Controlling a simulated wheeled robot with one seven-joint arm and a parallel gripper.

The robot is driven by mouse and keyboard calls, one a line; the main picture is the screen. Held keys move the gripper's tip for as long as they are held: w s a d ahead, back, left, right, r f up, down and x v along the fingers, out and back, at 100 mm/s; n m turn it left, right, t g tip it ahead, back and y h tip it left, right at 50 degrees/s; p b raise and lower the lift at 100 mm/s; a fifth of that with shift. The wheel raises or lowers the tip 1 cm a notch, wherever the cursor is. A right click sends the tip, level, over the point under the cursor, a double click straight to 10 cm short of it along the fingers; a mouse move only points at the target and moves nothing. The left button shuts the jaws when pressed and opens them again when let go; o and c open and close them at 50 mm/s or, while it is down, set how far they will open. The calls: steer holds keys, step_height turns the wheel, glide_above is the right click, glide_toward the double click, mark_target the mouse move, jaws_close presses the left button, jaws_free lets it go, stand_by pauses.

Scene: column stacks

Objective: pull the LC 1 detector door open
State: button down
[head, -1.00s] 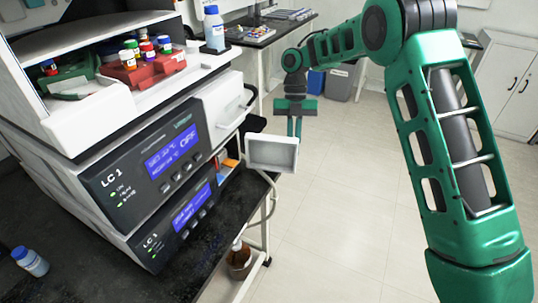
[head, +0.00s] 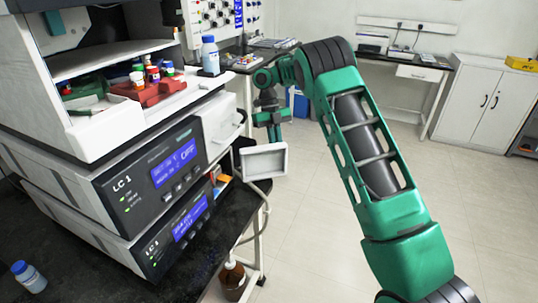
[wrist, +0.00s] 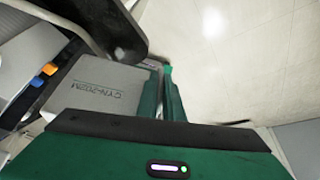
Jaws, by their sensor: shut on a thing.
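The LC 1 detector door (head: 264,161) is a pale, rimmed panel at the right end of the lower LC 1 unit (head: 174,232). It stands swung out from the unit, its inner face toward the head camera. Orange parts (head: 221,181) show in the opening behind it. My gripper (head: 271,136) is at the door's far side, partly hidden by it. In the wrist view, the fingers (wrist: 163,92) are shut at the edge of a grey panel (wrist: 95,92) marked CYN-202M, apparently the door's outer face. The exact grip point is hidden.
A tray with vials (head: 150,85) and a blue-capped bottle (head: 209,56) stand on top. A brown bottle (head: 233,280) is below. Floor at right is clear.

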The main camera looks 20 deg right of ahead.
steer(key=shift+w+d+r, duration=0.1)
steer(key=shift+r, duration=0.1)
steer(key=c, duration=1.9)
jaws_free()
steer(key=shift+f, duration=0.1)
steer(key=v, duration=1)
steer(key=shift+r, duration=0.35)
steer(key=shift+r, duration=0.1)
